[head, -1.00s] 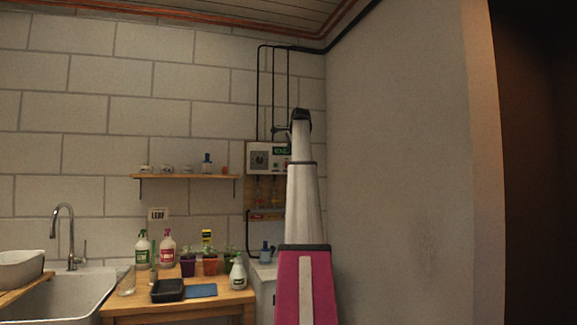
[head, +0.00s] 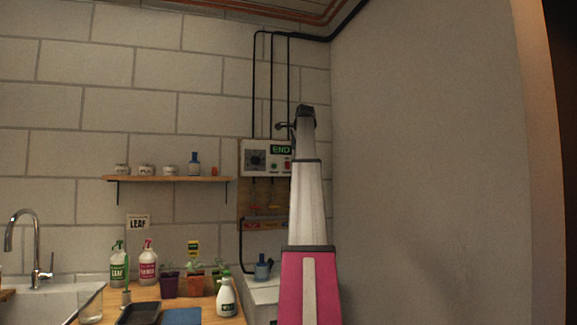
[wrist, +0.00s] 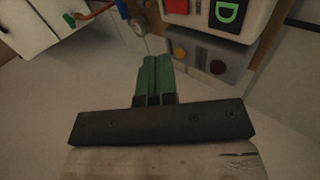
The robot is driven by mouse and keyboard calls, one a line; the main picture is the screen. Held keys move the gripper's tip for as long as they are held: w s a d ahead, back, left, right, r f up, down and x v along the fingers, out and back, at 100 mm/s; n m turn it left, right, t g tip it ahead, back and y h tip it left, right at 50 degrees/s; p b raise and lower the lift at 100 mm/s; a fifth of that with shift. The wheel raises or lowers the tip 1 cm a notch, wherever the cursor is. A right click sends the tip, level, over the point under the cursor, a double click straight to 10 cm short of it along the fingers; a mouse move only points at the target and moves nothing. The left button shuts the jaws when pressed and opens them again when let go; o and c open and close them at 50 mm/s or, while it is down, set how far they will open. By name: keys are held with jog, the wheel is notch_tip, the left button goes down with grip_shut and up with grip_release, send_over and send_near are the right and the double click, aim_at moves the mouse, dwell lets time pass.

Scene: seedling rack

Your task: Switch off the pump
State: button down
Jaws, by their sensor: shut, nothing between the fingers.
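In the wrist view, part of this box shows at the top, with a red part (wrist: 176,5) and the green display (wrist: 228,12). A grey panel (wrist: 200,60) beside it carries a yellow-orange round button and a dark red one. My gripper (wrist: 154,62) has its green fingers shut and empty, seemingly short of the panel. In the head view my arm hides the box's right side, and the fingers are hard to make out.
Below the box are orange-handled valves (head: 275,207) and a black pipe. A blue bottle (head: 263,267) stands on a white cabinet. A wooden shelf (head: 165,179) holds small pots. Left, a bench carries bottles and seedlings. A plain wall rises close on the right.

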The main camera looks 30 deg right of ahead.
aim_at(287, 167)
jog(key=shift+w, duration=0.1)
jog(key=x, duration=1.2)
jog(key=shift+w+d+r, duration=0.15)
jog(key=shift+w+r, duration=0.05)
jog(key=shift+w, duration=0.3)
jog(key=shift+w+d+f, duration=0.1)
jog(key=shift+w+f, duration=0.1)
jog(key=shift+w, duration=0.35)
jog(key=shift+f, duration=0.1)
